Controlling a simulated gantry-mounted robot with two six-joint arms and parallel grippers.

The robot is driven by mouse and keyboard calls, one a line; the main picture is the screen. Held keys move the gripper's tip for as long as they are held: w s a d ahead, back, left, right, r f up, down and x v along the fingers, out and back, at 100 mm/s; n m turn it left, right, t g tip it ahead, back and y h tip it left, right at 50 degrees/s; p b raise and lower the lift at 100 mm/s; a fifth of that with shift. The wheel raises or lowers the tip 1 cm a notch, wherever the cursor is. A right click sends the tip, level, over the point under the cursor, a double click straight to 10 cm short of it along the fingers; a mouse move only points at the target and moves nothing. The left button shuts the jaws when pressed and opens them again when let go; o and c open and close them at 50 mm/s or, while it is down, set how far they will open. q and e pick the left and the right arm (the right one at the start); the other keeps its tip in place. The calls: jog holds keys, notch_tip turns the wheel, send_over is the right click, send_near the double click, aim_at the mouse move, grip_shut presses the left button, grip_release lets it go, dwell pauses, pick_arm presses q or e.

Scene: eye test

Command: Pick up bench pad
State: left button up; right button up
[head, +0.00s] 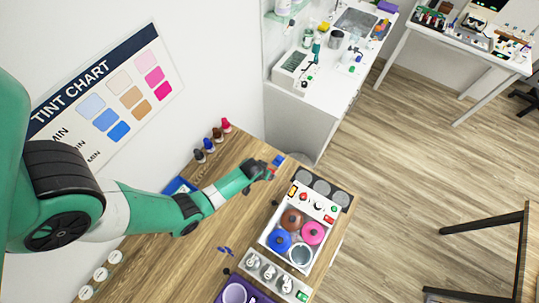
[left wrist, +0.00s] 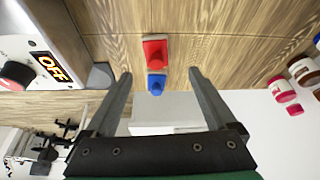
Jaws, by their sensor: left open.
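My left gripper (head: 266,170) is over the far end of the wooden bench (head: 215,235). In the left wrist view my left gripper (left wrist: 160,74) is open, with nothing clasped. A red piece (left wrist: 155,53) and a blue piece (left wrist: 156,85) lie in line between and beyond its fingertips. I cannot tell whether either touches a finger. No thing is plainly marked as the bench pad. A flat blue thing (head: 178,186) lies on the bench, partly hidden behind my left arm. My right gripper is not in view.
A white device (head: 266,238) with coloured round lids stands right of my left arm. Several small bottles (head: 209,144) line the wall side. Several white-topped jars (head: 100,273) stand at the near left. A white counter (head: 325,90) stands beyond the bench.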

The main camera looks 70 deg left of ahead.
pick_arm(q)
jog(key=shift+b+x, duration=0.4)
jog(key=shift+x, duration=0.75)
jog(key=shift+r, duration=0.1)
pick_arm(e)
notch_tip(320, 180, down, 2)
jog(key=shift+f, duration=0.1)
pick_arm(q)
jog(key=x, duration=0.1)
jog(key=b+x, duration=0.1)
jog(key=x, duration=0.1)
jog(key=b+x, duration=0.1)
jog(key=x, duration=0.1)
jog(key=shift+w+d, duration=0.15)
jog(key=shift+w, duration=0.15)
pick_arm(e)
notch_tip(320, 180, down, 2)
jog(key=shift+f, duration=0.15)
pick_arm(q)
jog(key=shift+c, duration=0.2)
grip_shut()
jog(key=shift+r, duration=0.1)
